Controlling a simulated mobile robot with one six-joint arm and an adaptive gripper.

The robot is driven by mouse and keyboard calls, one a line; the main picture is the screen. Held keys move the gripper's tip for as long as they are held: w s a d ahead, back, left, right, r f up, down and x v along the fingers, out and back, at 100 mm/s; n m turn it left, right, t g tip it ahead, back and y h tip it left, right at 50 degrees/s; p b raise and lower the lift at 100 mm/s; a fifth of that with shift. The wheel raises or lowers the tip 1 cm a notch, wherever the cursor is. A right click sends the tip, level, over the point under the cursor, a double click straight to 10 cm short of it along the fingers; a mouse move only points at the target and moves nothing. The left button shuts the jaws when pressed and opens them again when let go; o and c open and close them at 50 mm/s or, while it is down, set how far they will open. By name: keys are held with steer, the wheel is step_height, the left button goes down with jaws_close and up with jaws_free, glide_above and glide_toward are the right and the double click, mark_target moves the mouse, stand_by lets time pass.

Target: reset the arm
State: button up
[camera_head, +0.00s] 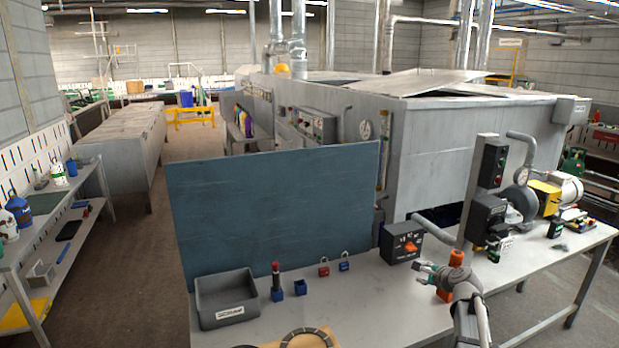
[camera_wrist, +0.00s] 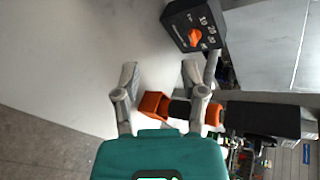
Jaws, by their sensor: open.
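My gripper (camera_head: 424,274) is open and empty above the right part of the workbench (camera_head: 375,290), with its fingers pointing left. In the wrist view both fingers of my gripper (camera_wrist: 160,75) are spread apart, with only pale bench surface between their tips. An upright object with orange ends and a dark middle (camera_head: 456,258) is close behind my gripper and partly hidden by it. It also shows in the wrist view (camera_wrist: 152,104), passing behind the right finger. I cannot tell whether it touches the gripper.
A black control box with an orange knob (camera_head: 403,243) stands just behind my gripper. A grey bin (camera_head: 226,300), a red-topped cylinder in a blue block (camera_head: 277,282), an empty blue block (camera_head: 300,287) and two padlocks (camera_head: 334,265) are to the left. A motor and grinder (camera_head: 545,195) stand right.

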steer(key=s+a+f+n+g, duration=0.4)
steer(key=s+a+n, duration=0.3)
steer(key=s+a, duration=0.15)
steer(key=s+a+f+n+g, duration=0.4)
steer(key=s+a+f+n, duration=0.1)
steer(key=s+a+n, duration=0.35)
steer(key=s+a+f+n+g+h, duration=0.1)
steer(key=s+a+n+g+h, duration=0.1)
steer(key=s, duration=0.7)
steer(key=n+g+h, duration=0.1)
steer(key=n+g, duration=0.1)
steer(key=n, duration=0.1)
steer(key=shift+a, duration=0.25)
